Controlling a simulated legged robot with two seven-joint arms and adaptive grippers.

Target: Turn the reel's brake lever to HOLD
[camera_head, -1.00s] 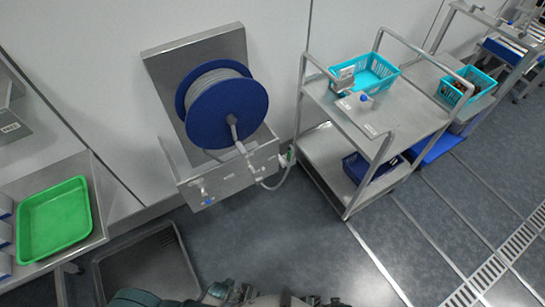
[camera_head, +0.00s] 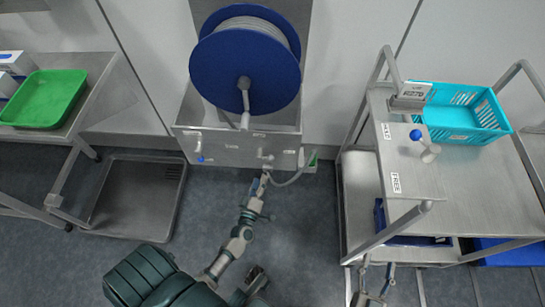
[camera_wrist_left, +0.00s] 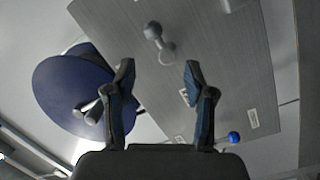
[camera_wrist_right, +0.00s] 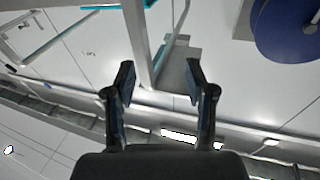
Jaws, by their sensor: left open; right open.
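The reel (camera_head: 245,66) has a blue disc and stands against the wall on a metal stand. On its front panel (camera_head: 225,148) are a lever with a blue knob (camera_head: 201,158) at left and a grey fitting (camera_head: 266,157) at right. Small labels there are unreadable. My left gripper (camera_head: 259,181) is open and empty, just below the panel's right part. The left wrist view shows the panel beyond its fingers (camera_wrist_left: 160,85), with a grey knob (camera_wrist_left: 153,31) and the blue knob (camera_wrist_left: 234,138). My right gripper (camera_head: 377,270) is open and empty, low near the cart.
A metal cart (camera_head: 470,180) stands at right with a turquoise basket (camera_head: 460,112) and another blue-knobbed lever (camera_head: 427,148) beside labels. A cart post (camera_wrist_right: 139,45) shows beyond the right fingers (camera_wrist_right: 160,85). A green tray (camera_head: 42,98) lies on the left table. A hose runs beside the panel.

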